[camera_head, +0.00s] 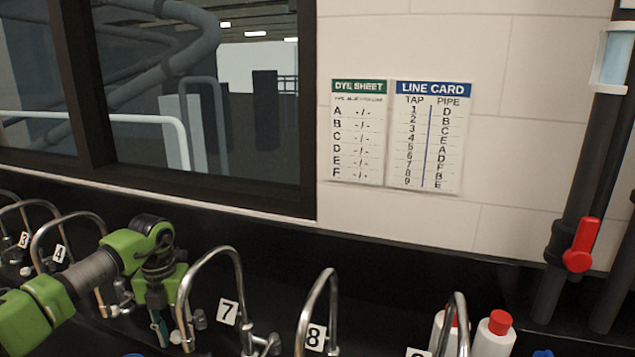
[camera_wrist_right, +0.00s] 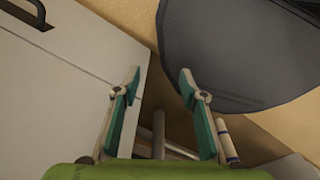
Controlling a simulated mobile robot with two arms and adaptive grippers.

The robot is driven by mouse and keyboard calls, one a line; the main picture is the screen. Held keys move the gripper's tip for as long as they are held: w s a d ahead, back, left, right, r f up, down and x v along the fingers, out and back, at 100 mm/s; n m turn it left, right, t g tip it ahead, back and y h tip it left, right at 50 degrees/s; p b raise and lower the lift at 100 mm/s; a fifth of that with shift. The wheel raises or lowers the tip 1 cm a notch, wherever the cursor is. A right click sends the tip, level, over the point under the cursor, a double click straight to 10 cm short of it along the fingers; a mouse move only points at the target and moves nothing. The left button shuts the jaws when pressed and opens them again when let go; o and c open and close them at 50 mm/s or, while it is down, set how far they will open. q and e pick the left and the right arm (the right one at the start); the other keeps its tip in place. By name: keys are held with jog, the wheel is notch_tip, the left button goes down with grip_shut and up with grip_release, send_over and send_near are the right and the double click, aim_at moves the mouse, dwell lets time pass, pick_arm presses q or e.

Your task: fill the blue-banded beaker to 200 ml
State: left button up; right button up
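No blue-banded beaker can be made out in either view. My left gripper (camera_head: 158,328) points down among the taps, left of tap 7 (camera_head: 212,252); only one teal finger shows clearly, so its opening is unclear. Tap 8 (camera_head: 318,290) stands to the right, then another tap (camera_head: 458,310) whose label is cut off. Tap 3 (camera_head: 22,215) and tap 4 (camera_head: 65,222) are at the left. The line card (camera_head: 428,137) and the dye sheet (camera_head: 358,132), with blank dye entries, are on the wall. My right gripper (camera_wrist_right: 160,82) is open and empty.
Red-capped white bottles (camera_head: 494,335) stand at the lower right. A red valve handle (camera_head: 582,245) sits on a dark pipe. In the right wrist view, a pale cabinet (camera_wrist_right: 60,90) is at the left and a dark rounded surface (camera_wrist_right: 240,50) at the upper right.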

pick_arm(q)
jog(key=shift+f, duration=0.25)
jog(key=shift+d, duration=0.1)
jog(key=shift+d+r, duration=0.1)
jog(key=shift+d, duration=1.3)
jog(key=shift+d+p, duration=0.3)
jog(key=shift+d, duration=0.45)
jog(key=shift+a, duration=0.1)
dwell(0.3)
dwell(1.6)
dwell(0.4)
